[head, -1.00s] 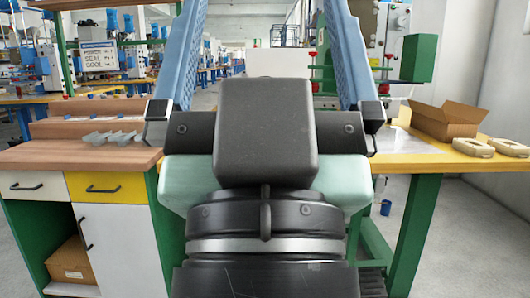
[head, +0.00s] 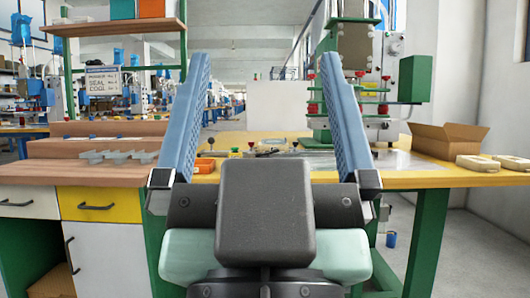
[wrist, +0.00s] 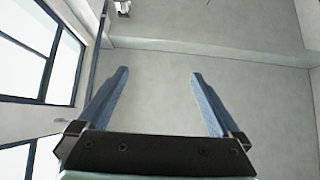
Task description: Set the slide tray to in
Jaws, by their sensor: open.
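My gripper (head: 264,58) is open and empty in the middle of the head view, its two blue fingers pointing up and wide apart. In the wrist view my gripper (wrist: 160,73) also has nothing between its fingers, only pale wall or ceiling behind. A green and grey welding machine (head: 352,85) stands on the yellow worktable (head: 425,178), behind the right finger. A flat grey plate (head: 318,160) lies at its foot and may be the slide tray. The right finger partly hides it, and I cannot tell whether it is in or out.
An open cardboard box (head: 447,140) and cream parts (head: 478,163) are at the right. At the left stands a wooden bench with a grey divided tray (head: 118,156). A shelf (head: 115,27) hangs above it.

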